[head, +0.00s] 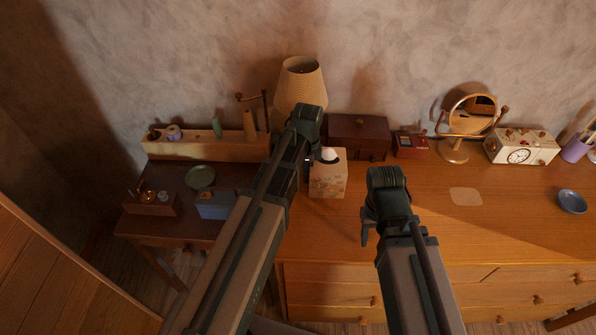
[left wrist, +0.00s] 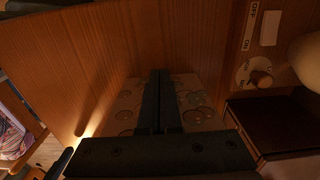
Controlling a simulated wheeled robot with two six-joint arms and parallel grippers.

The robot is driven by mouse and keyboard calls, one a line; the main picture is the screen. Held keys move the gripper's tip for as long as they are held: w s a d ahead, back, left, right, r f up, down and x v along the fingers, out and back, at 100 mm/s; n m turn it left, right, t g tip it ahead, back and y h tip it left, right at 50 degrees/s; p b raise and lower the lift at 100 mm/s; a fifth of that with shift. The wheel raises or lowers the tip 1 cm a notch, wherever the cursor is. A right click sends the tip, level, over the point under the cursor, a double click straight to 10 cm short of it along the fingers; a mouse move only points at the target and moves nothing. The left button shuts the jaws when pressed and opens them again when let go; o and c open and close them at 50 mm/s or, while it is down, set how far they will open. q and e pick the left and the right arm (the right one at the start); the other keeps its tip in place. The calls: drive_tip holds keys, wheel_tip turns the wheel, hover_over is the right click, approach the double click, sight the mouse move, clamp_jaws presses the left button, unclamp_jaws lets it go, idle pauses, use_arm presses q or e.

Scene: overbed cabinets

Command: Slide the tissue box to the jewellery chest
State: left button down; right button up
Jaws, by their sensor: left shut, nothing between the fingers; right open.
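The tissue box (head: 328,180) is a tan patterned cube with a white tissue on top. It stands on the orange-brown dresser top, in front of the dark brown jewellery chest (head: 358,137), which is by the wall. My left gripper (head: 308,150) is at the tissue box's left side, its fingers mostly hidden by my arm. In the left wrist view its shut, empty fingers (left wrist: 160,78) lie against or just over the patterned box side (left wrist: 195,100); contact is unclear. The chest is at lower right there (left wrist: 275,125). My right gripper (head: 368,232) is open and empty, front right of the box.
A lamp (head: 301,85) stands behind my left gripper. A small red box (head: 411,145), round mirror (head: 465,125) and clock radio (head: 520,148) stand right of the chest. A lower side table (head: 175,222) is at left. The dresser right of the box is largely clear.

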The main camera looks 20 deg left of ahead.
use_arm(q)
drive_tip(key=shift+w+d, duration=0.1)
drive_tip(key=shift+d, duration=0.25)
drive_tip(key=shift+d, duration=0.1)
drive_tip(key=shift+w+d, duration=0.2)
drive_tip(key=shift+d, duration=0.6)
drive_tip(key=shift+w+d, duration=0.2)
drive_tip(key=shift+d, duration=0.55)
drive_tip(key=shift+w+d, duration=0.2)
drive_tip(key=shift+d, duration=0.6)
drive_tip(key=shift+w+d, duration=0.3)
drive_tip(key=shift+d, duration=0.75)
drive_tip(key=shift+w+d, duration=0.25)
drive_tip(key=shift+d, duration=0.8)
drive_tip(key=shift+s+a, duration=0.2)
drive_tip(key=shift+a, duration=0.55)
drive_tip(key=shift+s+a, duration=0.15)
drive_tip(key=shift+a, duration=0.6)
